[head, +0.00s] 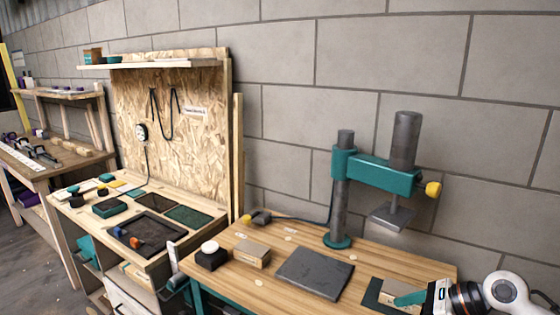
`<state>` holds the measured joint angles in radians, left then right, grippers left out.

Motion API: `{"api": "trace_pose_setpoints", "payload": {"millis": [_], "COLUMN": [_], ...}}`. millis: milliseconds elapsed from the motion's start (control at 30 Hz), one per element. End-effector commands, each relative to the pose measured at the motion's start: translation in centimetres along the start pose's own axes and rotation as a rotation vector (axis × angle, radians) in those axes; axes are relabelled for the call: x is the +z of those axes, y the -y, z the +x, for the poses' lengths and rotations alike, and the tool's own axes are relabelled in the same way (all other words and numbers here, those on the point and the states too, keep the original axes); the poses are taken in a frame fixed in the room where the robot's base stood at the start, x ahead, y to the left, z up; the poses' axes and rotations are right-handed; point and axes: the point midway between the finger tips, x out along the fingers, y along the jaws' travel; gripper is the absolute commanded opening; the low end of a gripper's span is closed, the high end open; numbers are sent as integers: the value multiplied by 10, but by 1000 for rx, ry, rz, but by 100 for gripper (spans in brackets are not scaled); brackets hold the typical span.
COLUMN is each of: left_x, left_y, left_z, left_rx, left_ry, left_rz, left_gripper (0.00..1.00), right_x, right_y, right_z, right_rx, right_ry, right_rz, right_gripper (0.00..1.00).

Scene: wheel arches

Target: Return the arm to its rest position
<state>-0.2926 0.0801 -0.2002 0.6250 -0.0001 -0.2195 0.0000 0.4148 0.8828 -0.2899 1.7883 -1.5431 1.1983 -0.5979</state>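My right arm comes in at the lower right corner. Its gripper (432,299) is at the front right of the wooden workbench (235,282), beside a small light-brown block (388,297) and a teal piece (409,298). The fingers are cut off or hidden, so I cannot tell whether they are open or touch the teal piece. My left arm and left gripper are not in view.
A teal and grey press (375,172) stands at the back of the bench. A dark slate plate (315,272), a cardboard box (252,254) and a black block with a white knob (211,256) lie in front. A second table with a chipboard back (187,150) stands left.

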Motion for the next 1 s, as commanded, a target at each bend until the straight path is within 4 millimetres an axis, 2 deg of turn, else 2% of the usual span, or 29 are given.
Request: {"api": "trace_pose_setpoints", "payload": {"millis": [100,233,300,367,467,567,667,733,800,933,967,1000], "left_x": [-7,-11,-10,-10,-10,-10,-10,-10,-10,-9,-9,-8], "left_y": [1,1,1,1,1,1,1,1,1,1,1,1], "left_z": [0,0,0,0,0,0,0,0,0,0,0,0], "left_rx": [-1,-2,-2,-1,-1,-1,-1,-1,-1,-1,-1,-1], "left_ry": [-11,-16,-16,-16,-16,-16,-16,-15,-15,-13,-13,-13], "left_rz": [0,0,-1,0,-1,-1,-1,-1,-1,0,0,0], "left_gripper": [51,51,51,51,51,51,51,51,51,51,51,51], "right_x": [-27,-65,-84,-95,-94,-69,-24,17,60,126,137,150], "right_y": [25,51,60,62,53,39,30,32,43,80,90,102], "right_z": [21,30,26,18,2,-9,-11,-6,2,20,23,27], "right_rx": [-51,-116,-150,-173,-186,-167,-105,-33,65,277,-316,-359], "right_ry": [-206,-510,-703,-864,-1102,-1299,-1449,-1519,-1556,-1541,1485,1396], "right_rz": [97,298,471,644,967,1326,1713,1995,2277,2700,-2701,-2659], "right_gripper": [76,76,76,76,76,76,76,76,76,76,76,76]}}
